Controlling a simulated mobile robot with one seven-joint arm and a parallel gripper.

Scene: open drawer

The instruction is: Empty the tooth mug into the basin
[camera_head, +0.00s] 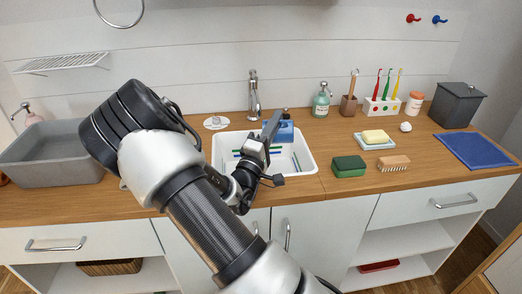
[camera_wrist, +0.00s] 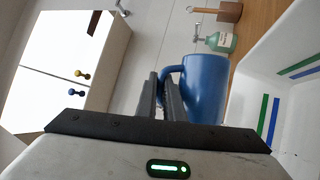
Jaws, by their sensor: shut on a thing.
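The blue mug (camera_wrist: 207,88) is in my gripper (camera_wrist: 162,88), whose two dark fingers are shut on its handle. In the head view the mug (camera_head: 286,131) shows behind my gripper (camera_head: 272,124), over the back part of the white basin (camera_head: 309,163). Green and blue strips show in the basin, also in the wrist view (camera_wrist: 265,118). I cannot tell whether they are loose things or markings.
A tap (camera_head: 254,95) stands behind the basin. A green soap bottle (camera_head: 321,104), a wooden holder (camera_head: 349,106) and a toothbrush stand (camera_head: 382,107) are at the right. A green sponge (camera_head: 349,166) and brush (camera_head: 394,163) lie near the front. A grey tub (camera_head: 55,160) is left.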

